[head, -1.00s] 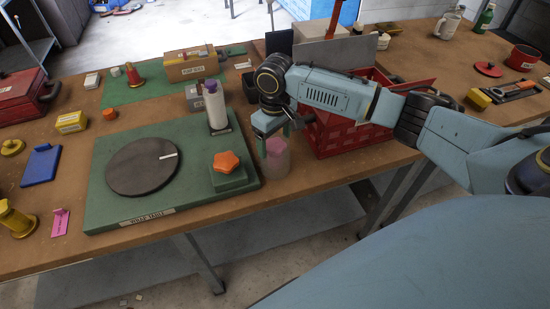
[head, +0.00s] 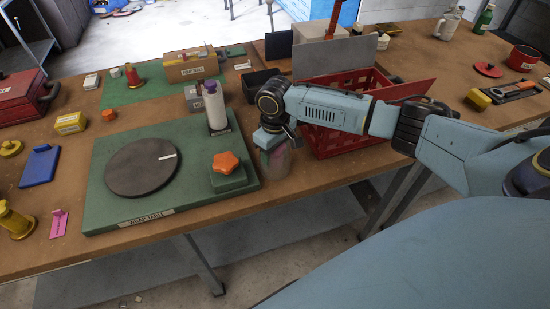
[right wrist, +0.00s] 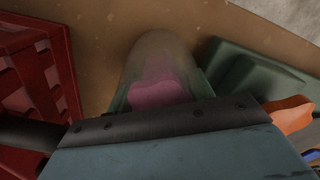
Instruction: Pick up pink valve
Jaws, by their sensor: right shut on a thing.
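The pink valve shows as a pink shape inside a clear, hazy cylinder (head: 276,166) at the front edge of the bench, right of the green board. In the right wrist view the pink part (right wrist: 158,82) lies within the hazy cylinder, directly at my fingers. My right gripper (head: 270,143) reaches down over its top and is shut on it; the fingertips are mostly hidden by the wrist. The cylinder appears upright on the bench. My left gripper is not in view.
A red crate (head: 345,140) is close on the right. The bench's front edge is near.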

